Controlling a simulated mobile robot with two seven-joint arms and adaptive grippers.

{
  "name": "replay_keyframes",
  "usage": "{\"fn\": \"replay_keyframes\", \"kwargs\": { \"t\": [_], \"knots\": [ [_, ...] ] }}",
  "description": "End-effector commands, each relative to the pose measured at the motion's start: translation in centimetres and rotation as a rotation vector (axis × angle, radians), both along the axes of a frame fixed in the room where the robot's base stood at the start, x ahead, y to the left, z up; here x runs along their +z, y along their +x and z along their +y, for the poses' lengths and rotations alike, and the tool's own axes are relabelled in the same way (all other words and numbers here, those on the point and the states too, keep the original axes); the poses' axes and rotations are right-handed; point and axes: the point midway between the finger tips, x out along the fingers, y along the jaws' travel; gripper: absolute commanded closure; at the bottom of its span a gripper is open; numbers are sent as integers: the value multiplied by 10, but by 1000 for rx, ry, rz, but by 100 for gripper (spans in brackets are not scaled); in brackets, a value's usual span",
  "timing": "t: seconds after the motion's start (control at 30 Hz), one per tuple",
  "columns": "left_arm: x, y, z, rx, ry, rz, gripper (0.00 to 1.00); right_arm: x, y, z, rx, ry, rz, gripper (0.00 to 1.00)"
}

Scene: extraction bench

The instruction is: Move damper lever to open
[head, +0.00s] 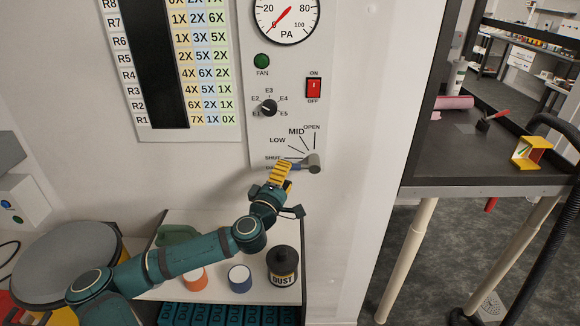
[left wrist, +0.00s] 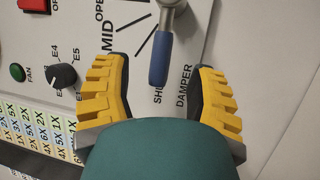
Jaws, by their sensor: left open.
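The damper lever has a grey hub (head: 313,162) on the wall panel (head: 290,130) and a short blue handle. The handle points left, beside the SHUT mark, with MID and OPEN further up and round to the right. My left gripper (head: 281,172) is at the handle's left end and partly hides the scale's lower labels. In the left wrist view the blue handle (left wrist: 160,62) lies between the two spread yellow fingers of my gripper (left wrist: 161,72), with a gap on each side. The gripper is open and holds nothing. My right gripper is not in view.
Above the lever are a red ON/OFF switch (head: 314,88), a black selector knob (head: 268,107) and a green FAN button (head: 261,61). Below my arm, a black DUST bottle (head: 283,267) stands on a white shelf. A dark bench (head: 430,178) is at the right.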

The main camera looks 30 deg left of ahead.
Motion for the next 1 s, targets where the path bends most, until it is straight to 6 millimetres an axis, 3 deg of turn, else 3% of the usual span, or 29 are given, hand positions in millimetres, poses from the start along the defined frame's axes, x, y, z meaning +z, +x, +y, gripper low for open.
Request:
{"fn": "replay_keyframes", "kwargs": {
  "t": [0.23,0.63,0.67,0.8,1.0],
  "knots": [
    [5,30,4,0,-1,1,43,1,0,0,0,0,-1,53],
    [6,35,5,0,0,1,43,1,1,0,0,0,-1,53],
    [6,35,5,0,0,1,48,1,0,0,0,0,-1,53],
    [6,35,5,0,0,1,97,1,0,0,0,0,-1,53],
    [7,35,6,-1,2,1,100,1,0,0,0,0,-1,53]
  ]
}}
